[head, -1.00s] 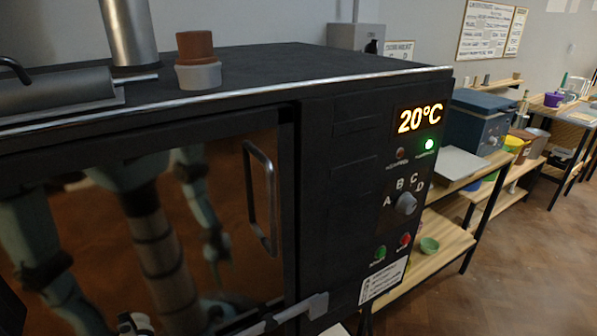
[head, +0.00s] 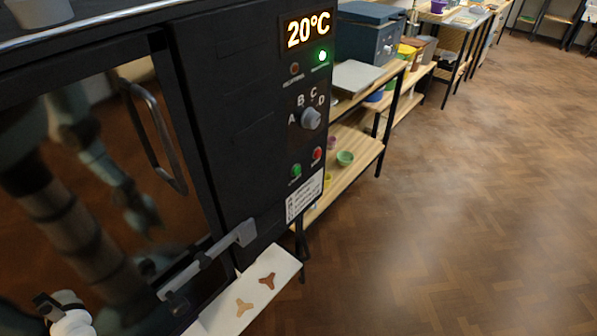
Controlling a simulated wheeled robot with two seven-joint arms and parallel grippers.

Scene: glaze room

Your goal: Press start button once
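The dark kiln's control panel (head: 265,110) faces me at an angle. Low on it is a green button (head: 296,171), with a red button (head: 317,153) up and to its right. Their labels are too small to read surely; the green one looks like the start button. Above them are a grey dial (head: 311,118) marked A to D, a lit green lamp (head: 322,56), a dark reddish lamp (head: 295,69) and a display (head: 308,30) reading 20°C. Neither gripper shows clearly. Teal arms appear only as reflections in the door glass. Nothing touches the buttons.
The closed kiln door has a bar handle (head: 155,135) and a grey latch lever (head: 210,260) sticking out. A white board (head: 225,310) with two tripod pieces lies below. A pale object (head: 70,318) is cut off at lower left. Wooden shelves (head: 350,170) stand behind; floor at right is clear.

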